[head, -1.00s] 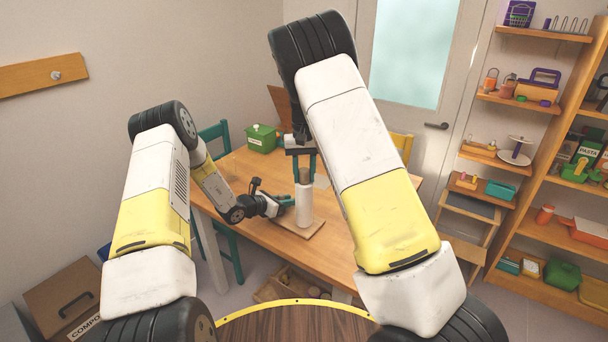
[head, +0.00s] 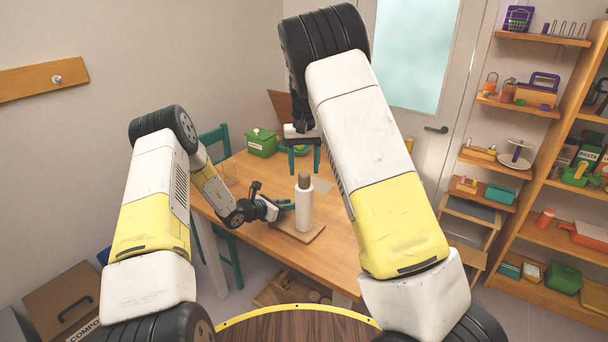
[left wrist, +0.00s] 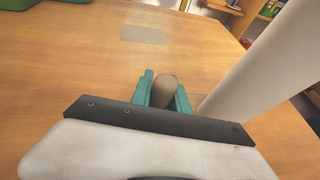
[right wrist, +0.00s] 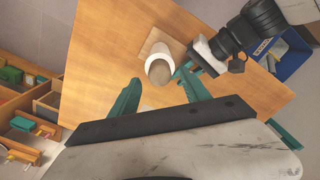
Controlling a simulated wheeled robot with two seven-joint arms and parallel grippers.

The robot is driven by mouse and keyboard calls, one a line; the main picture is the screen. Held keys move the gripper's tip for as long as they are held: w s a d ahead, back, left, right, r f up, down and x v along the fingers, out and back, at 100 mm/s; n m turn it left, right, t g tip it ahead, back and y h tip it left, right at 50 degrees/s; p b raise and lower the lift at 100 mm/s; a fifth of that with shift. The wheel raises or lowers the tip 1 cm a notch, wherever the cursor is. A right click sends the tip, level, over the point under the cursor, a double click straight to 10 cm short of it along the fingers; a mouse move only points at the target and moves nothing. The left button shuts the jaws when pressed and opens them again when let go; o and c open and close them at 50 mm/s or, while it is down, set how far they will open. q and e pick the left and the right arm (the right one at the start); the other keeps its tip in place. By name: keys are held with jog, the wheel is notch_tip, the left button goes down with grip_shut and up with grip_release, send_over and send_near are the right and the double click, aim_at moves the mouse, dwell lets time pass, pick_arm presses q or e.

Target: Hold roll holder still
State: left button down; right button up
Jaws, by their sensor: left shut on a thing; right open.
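The roll holder has a flat wooden base (head: 299,236) on the table. A white roll (head: 304,212) stands upright on it, with a brown post top (head: 305,181) above. My left gripper (head: 287,205) is low at the roll's left side, shut on a brown round-ended post (left wrist: 164,90), apparently a side post of the holder. The white roll (left wrist: 252,62) rises beside it in the left wrist view. My right gripper (head: 304,168) is open and empty, above and behind the roll. In the right wrist view, the roll (right wrist: 160,70) shows beyond the open fingers.
The wooden table (head: 255,240) has free room around the holder. A green box (head: 261,142) sits at the far left, and a grey sheet (left wrist: 144,35) lies flat on the table. Teal chairs (head: 215,145) stand at its left edge. Shelves (head: 545,230) stand at the right.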

aim_at(304, 174)
jog(key=shift+r, duration=0.1)
jog(key=shift+c, duration=0.4)
jog(key=shift+r+n, duration=0.45)
jog(key=shift+n, duration=0.55)
notch_tip(304, 174, up, 2)
jog(key=n, duration=0.3)
jog(key=shift+r, duration=0.2)
jog(key=shift+f, duration=4)
grip_shut()
